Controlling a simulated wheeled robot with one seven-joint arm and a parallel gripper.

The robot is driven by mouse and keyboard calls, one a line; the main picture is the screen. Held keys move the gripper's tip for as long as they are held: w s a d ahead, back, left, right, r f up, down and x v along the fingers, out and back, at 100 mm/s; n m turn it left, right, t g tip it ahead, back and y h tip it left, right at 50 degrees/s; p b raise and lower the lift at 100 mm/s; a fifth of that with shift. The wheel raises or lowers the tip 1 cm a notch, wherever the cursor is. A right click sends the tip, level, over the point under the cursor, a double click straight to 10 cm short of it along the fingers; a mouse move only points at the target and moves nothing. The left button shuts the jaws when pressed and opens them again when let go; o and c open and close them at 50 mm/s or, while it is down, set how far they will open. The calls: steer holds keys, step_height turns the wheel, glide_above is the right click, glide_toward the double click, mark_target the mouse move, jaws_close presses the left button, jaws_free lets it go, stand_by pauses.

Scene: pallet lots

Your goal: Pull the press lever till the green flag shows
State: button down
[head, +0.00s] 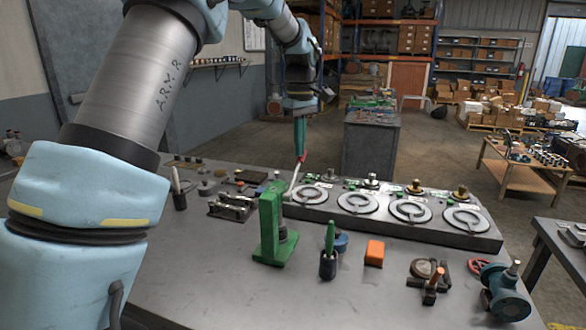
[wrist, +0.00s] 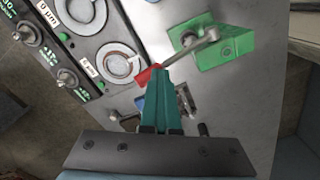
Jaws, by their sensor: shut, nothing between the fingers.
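The green press (head: 268,232) stands upright on the grey bench in the head view. In the wrist view its green body (wrist: 228,48) is at the upper right. Its grey lever (head: 294,180) slants up to a red grip (head: 302,158). In the wrist view the lever (wrist: 190,48) runs down-left to the red grip (wrist: 146,76). My gripper (head: 300,153) is shut and empty, pointing down at the red grip. In the wrist view its teal fingertips (wrist: 160,73) are right beside the grip; I cannot tell if they touch. I cannot make out a green flag.
A panel (head: 440,233) with several round dials lies behind and right of the press. The bench's front middle is bare.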

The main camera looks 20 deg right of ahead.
steer(key=shift+w+d+f, duration=0.1)
stand_by(0.3)
steer(key=shift+w+d+f, duration=0.3)
steer(key=shift+w+f, duration=0.05)
steer(key=shift+f, duration=0.25)
steer(key=shift+w+d+f+p, duration=0.15)
steer(key=shift+w+f, duration=0.05)
steer(key=shift+f, duration=0.2)
steer(key=shift+w+d+f+p, duration=0.15)
steer(key=shift+f, duration=0.4)
steer(key=shift+f, duration=0.25)
